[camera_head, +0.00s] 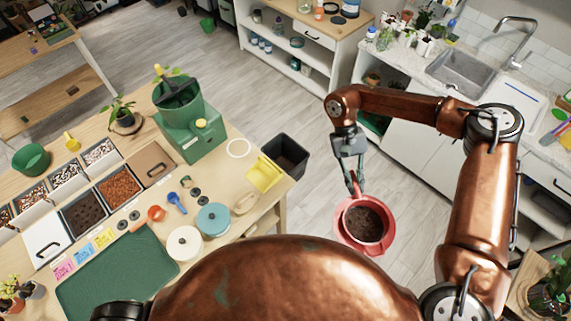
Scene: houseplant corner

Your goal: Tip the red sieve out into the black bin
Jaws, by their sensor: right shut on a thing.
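My right gripper (354,183) is shut on the red sieve (342,228) at its upper edge. The sieve hangs over the floor, right of the table, and looks about level with its open top facing up. Dark brown soil-like material (365,223) lies inside it. The black bin (287,155) stands beside the table's right end, up and left of the sieve and apart from it. Its inside looks dark, and I cannot tell what is in it. My left gripper is not in view.
A sink counter (410,65) is at the right. Open floor (270,100) lies beyond the bin.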

